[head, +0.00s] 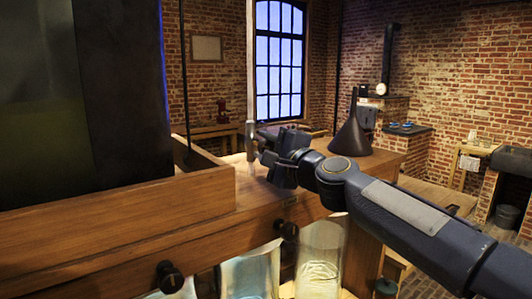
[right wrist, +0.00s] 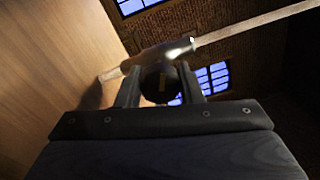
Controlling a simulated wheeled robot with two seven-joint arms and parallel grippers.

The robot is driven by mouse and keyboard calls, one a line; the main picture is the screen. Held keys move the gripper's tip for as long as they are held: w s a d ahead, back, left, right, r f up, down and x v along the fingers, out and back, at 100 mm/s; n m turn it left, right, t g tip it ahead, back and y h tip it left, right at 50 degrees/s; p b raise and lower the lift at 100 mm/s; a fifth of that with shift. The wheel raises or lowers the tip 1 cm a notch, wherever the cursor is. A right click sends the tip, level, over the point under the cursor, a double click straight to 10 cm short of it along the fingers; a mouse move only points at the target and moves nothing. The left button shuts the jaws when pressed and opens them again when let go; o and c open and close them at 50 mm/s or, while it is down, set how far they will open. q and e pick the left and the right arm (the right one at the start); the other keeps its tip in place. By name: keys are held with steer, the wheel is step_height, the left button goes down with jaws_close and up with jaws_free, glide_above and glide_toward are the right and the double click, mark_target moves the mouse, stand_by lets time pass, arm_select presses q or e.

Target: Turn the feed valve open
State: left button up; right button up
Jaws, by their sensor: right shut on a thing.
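The feed valve sits low on a thin upright pipe (head: 250,70) that meets the wooden bench top. In the right wrist view its pale metal body (right wrist: 150,54) lies across the picture, with a dark round handle (right wrist: 160,84) in front of it. My right gripper (head: 268,160) reaches in from the right and hides most of the valve in the head view. In the right wrist view its two fingers (right wrist: 160,92) stand on either side of the dark handle and are shut on it. A small yellowish mark shows on the handle. My left gripper is not in view.
A wooden bench (head: 190,243) with dark knobs (head: 286,229) on its front fills the lower left. Glass jars (head: 320,260) stand below it. A dark tank (head: 110,90) rises behind a wooden ledge at the left. A dark cone (head: 350,135) stands beyond my right wrist.

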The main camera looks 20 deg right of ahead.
steer(key=n+b, duration=0.1)
steer(key=n, duration=0.4)
steer(key=shift+y+b, duration=0.3)
steer(key=shift+b, duration=0.05)
steer(key=shift+r, duration=0.1)
steer(key=o, duration=0.9)
steer(key=shift+o, duration=0.2)
steer(key=shift+b+v, duration=0.85)
steer(key=shift+v, duration=3.1)
